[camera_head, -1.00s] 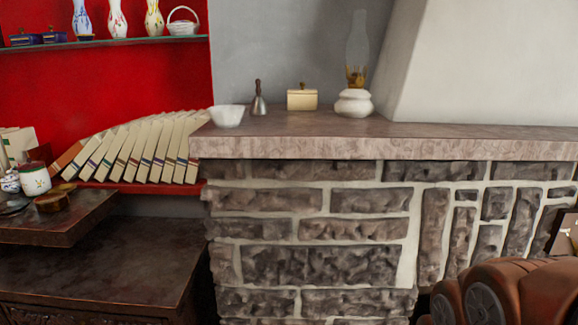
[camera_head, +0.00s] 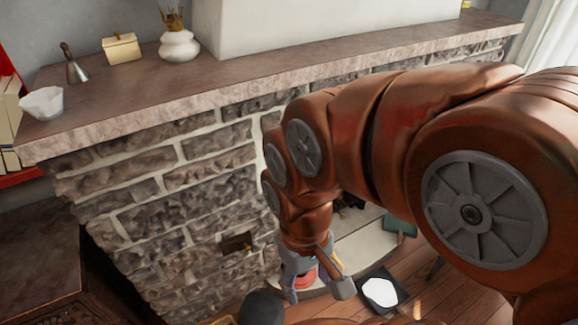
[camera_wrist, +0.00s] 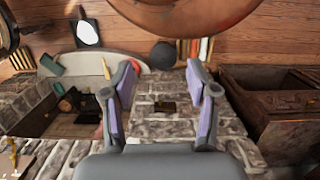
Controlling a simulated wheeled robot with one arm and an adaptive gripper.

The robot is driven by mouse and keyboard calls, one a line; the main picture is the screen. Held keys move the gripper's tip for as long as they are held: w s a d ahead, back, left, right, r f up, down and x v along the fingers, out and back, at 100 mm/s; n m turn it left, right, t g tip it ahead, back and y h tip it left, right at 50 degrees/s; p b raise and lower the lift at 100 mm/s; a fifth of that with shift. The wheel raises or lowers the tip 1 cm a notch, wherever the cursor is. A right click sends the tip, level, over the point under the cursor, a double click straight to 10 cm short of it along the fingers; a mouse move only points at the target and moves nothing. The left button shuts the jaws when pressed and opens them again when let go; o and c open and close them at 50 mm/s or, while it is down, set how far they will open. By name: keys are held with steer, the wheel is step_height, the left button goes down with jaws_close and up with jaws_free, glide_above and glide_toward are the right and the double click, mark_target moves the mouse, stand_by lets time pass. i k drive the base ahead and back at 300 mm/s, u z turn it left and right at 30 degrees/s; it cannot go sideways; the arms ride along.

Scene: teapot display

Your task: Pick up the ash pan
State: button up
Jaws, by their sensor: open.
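I cannot tell for certain which thing is the ash pan. A dark square tray-like thing with a bright white inside (camera_head: 381,290) lies on the wooden floor by the hearth; it also shows at the top left of the wrist view (camera_wrist: 87,32). A green flat thing (camera_head: 400,226) is at the hearth's far end, also in the wrist view (camera_wrist: 50,65). My gripper (camera_head: 310,283) points down in front of the brick fireplace, left of the white-centred thing and apart from it. In the wrist view my gripper (camera_wrist: 163,66) has its fingers spread, with nothing held between them.
The brick fireplace (camera_head: 165,195) with its stone mantel (camera_head: 200,85) stands close on the left. A pale curved hearth slab (camera_head: 350,247) edges the floor. A dark round thing (camera_head: 262,308) is near my gripper. A dark cabinet (camera_head: 35,250) stands at the left.

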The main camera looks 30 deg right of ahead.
mark_target(384, 294)
steer(key=u, duration=0.75)
steer(key=k, duration=0.7)
steer(key=z, duration=1.35)
